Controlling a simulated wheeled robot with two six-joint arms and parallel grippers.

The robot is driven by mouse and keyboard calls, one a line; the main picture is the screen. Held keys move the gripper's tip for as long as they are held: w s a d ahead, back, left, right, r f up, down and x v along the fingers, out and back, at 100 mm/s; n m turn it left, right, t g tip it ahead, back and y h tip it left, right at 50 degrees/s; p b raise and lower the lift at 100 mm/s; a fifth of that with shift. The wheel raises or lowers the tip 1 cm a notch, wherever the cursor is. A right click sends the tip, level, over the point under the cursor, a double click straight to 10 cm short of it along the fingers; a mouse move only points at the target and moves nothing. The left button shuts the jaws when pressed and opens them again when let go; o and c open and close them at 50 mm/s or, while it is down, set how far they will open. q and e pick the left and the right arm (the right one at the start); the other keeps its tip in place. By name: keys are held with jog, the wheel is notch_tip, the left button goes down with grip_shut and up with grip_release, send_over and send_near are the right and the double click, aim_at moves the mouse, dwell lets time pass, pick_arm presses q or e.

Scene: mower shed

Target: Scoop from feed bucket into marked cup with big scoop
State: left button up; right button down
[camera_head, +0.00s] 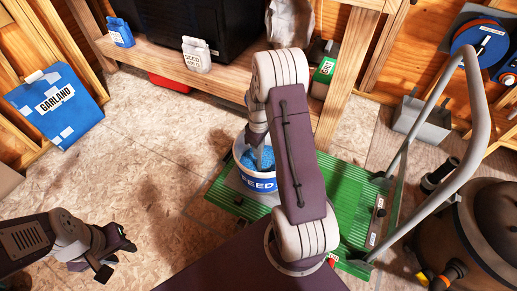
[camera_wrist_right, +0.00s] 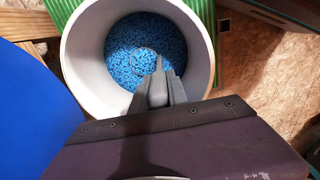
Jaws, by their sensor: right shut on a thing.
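The feed bucket (camera_head: 258,184), white with a blue FEED label, stands at the centre of the head view. Blue pellets (camera_wrist_right: 135,45) fill it, as the right wrist view shows. My right gripper (camera_wrist_right: 160,90) points down over the bucket's near inner side, shut on a grey handle, which I take as the big scoop's. The scoop's bowl is not clearly visible; a faint round outline shows in the pellets. My right arm covers part of the bucket in the head view. My left gripper (camera_head: 118,256) is open and empty above the floor at lower left. I cannot make out the marked cup.
A wooden shelf (camera_head: 235,80) runs behind. A blue GARLAND bag (camera_head: 57,105) leans at left. A brown round tank (camera_head: 480,230) is at lower right. The left floor is clear.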

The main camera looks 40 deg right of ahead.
notch_tip(320, 180, up, 19)
jog(key=p, duration=1.8)
jog(key=shift+p, duration=0.4)
dwell(0.5)
